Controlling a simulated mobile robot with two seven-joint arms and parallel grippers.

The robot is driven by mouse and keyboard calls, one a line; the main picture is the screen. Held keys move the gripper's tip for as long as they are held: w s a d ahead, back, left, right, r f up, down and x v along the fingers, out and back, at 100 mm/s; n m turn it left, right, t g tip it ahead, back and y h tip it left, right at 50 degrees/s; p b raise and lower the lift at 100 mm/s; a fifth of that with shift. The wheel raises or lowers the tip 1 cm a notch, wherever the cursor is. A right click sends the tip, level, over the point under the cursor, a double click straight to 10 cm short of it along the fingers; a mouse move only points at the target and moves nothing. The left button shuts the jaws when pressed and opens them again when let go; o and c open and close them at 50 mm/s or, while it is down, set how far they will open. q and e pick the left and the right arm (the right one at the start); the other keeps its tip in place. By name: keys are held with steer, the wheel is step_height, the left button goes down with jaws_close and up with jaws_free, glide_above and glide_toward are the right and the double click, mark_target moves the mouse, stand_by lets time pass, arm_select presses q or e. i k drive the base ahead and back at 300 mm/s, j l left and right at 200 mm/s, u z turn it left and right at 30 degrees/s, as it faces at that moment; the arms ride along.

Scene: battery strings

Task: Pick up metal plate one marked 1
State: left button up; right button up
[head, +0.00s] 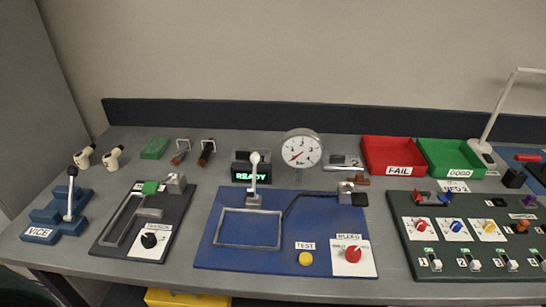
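I cannot make out any plate marked 1; any such mark is too small to read here. Small grey metal-looking pieces (345,160) lie at the back of the bench, between the round gauge (301,149) and the red FAIL bin, and I cannot tell whether they are plates. Neither of my grippers shows in the head view.
The grey bench (165,263) holds a blue vice (46,220), a dark fixture board (118,243), a blue test board (225,262), a red FAIL bin (390,144), a green GOOD bin (445,147) and a dark green switch panel (448,288). Bare bench shows between the boards.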

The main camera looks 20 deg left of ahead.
mark_target(239, 155)
steer(key=k+j+z, duration=0.1)
steer(key=j+z, duration=0.2)
steer(key=z, duration=0.15)
steer(key=k+j+z, duration=0.15)
steer(key=j+z, duration=0.15)
steer(key=z, duration=0.15)
